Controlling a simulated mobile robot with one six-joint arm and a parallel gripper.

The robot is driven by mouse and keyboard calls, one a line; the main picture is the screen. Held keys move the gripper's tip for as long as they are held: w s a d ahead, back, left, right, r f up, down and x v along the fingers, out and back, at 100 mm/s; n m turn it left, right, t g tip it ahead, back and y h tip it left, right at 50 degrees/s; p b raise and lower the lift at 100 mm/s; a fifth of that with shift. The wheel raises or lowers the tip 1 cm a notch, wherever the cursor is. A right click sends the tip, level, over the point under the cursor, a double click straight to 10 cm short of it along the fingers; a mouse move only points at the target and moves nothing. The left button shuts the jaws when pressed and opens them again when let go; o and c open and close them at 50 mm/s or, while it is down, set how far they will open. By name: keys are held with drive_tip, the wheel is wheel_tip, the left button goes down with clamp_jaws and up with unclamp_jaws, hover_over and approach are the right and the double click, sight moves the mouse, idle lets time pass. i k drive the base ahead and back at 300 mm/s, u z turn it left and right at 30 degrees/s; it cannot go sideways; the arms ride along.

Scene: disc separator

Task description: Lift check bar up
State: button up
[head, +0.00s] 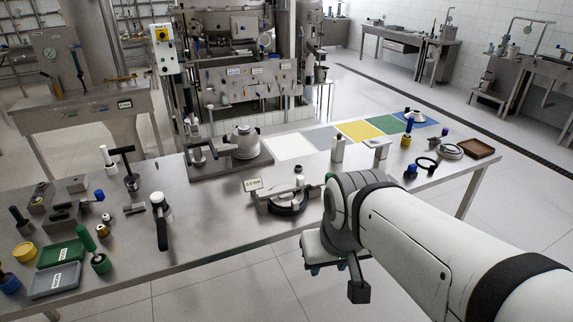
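I cannot tell for sure which thing is the check bar. A low gauge-like fixture (284,201) with a dark round base and a flat bar-like top sits near the table's front edge, in the middle of the head view. A small sign (253,184) reading about "0.0 mm" stands at its left. My arm comes in from the lower right and ends just right of this fixture, partly in front of it. My wrist hangs in front of the table edge; my fingertips do not show clearly, nor does any contact with the fixture.
The steel table (215,230) carries a heavy device with a round cap (245,142) behind the fixture, a black-handled tool (160,222) at left, and green and grey trays (60,253) at far left. Coloured mats (358,131) and a brown tray (476,148) lie at right.

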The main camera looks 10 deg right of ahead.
sight(300, 184)
drive_tip(key=z, duration=0.15)
drive_tip(key=i, duration=1.1)
drive_tip(key=z, duration=0.05)
